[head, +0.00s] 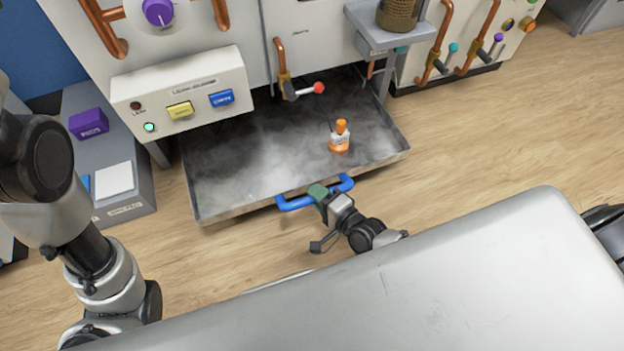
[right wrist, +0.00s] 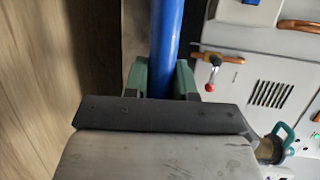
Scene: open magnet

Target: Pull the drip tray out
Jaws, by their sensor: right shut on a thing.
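The drip tray (head: 260,135) is a wide, shallow grey metal tray with misty smears over its floor. It sits low at the foot of the machine, its front part standing out over the wood floor. A blue bar handle (head: 296,202) is on its front edge. My right gripper (head: 318,193) is shut on the handle near its middle. In the right wrist view the blue bar (right wrist: 166,45) runs between the green fingers (right wrist: 160,78). An orange and white bottle (head: 340,138) stands upright on the tray. My left arm shows at the left, but its gripper does not.
The machine's button box (head: 180,97) overhangs the tray's left side. A copper pipe with a red-knobbed valve (head: 318,88) hangs over its back. A grey step (head: 125,195) with a purple block (head: 88,124) stands at the left. Floor (head: 470,150) to the right is clear.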

